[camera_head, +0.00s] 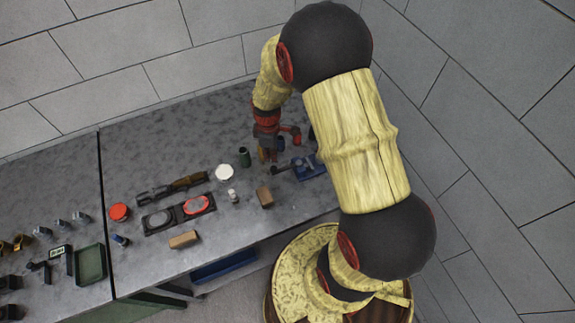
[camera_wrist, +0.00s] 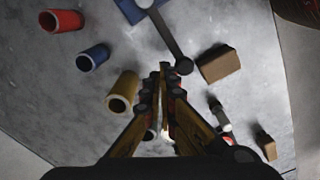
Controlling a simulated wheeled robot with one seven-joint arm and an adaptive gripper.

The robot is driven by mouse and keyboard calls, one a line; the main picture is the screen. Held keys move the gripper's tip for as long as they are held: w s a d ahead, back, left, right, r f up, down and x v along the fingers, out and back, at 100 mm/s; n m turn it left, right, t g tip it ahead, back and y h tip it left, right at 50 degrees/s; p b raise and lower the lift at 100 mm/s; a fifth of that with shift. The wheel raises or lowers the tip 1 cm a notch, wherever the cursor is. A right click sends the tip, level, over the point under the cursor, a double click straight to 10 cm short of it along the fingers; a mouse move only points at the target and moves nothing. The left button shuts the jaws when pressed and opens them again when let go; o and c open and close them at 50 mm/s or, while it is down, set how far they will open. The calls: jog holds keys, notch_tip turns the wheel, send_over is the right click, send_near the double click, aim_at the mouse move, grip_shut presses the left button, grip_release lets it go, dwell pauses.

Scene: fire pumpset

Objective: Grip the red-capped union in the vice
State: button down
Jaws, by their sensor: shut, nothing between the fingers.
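My gripper (camera_wrist: 162,70) is shut and empty, with its fingers together above the bench; in the head view it hangs over the bench (camera_head: 272,154), just left of the blue vice (camera_head: 309,168). A blue part of the vice also shows at the top of the wrist view (camera_wrist: 131,9), with a grey handle bar (camera_wrist: 168,34) reaching toward my fingertips. A small dark and pale fitting (camera_wrist: 218,112) lies right of my fingers; it may be the union, but I cannot make out a red cap. The vice jaws are not clearly visible.
In the wrist view, a red cylinder (camera_wrist: 62,21), a blue cylinder (camera_wrist: 93,57) and a brass one (camera_wrist: 122,91) stand left of my fingers. A brown block (camera_wrist: 219,62) lies right. A dark tray (camera_head: 178,214) and a white disc (camera_head: 224,172) are farther left. Walls stand behind.

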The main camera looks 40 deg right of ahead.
jog(key=shift+f+b, duration=1.05)
jog(key=shift+f, duration=0.7)
jog(key=shift+s, duration=0.1)
dwell(0.5)
jog(key=shift+s+a, duration=0.45)
jog(key=shift+s, duration=0.4)
jog(key=shift+w+d, duration=0.1)
jog(key=shift+w, duration=0.1)
jog(key=shift+w+d+r, duration=0.1)
jog(key=shift+w+d, duration=0.15)
jog(key=shift+w, duration=0.3)
notch_tip(320, 180, up, 7)
jog(key=p, duration=0.5)
dwell(0.4)
dwell(0.5)
